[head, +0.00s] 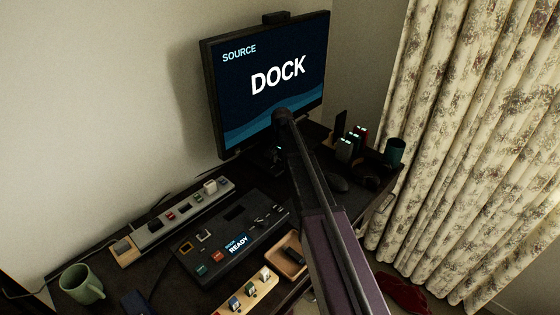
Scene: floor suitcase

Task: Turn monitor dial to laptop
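The monitor (268,78) stands at the back of the desk, and its screen reads "SOURCE" and "DOCK". A black console (205,240) lies on the desk in front of it, with several small controls and a lit display (237,245) whose lower word is "READY". I cannot make out which control is the monitor dial. My arm reaches up from the lower right to a dark rounded joint in front of the monitor's lower edge. My gripper cannot be made out; the arm hides part of the desk below the monitor.
A power strip (180,212) lies behind the console. A green mug (82,285) stands at the left. A wooden strip with small pieces (247,296) and a small tray (290,262) are in front. A dark cup (394,152) stands at right, near the curtain (470,130).

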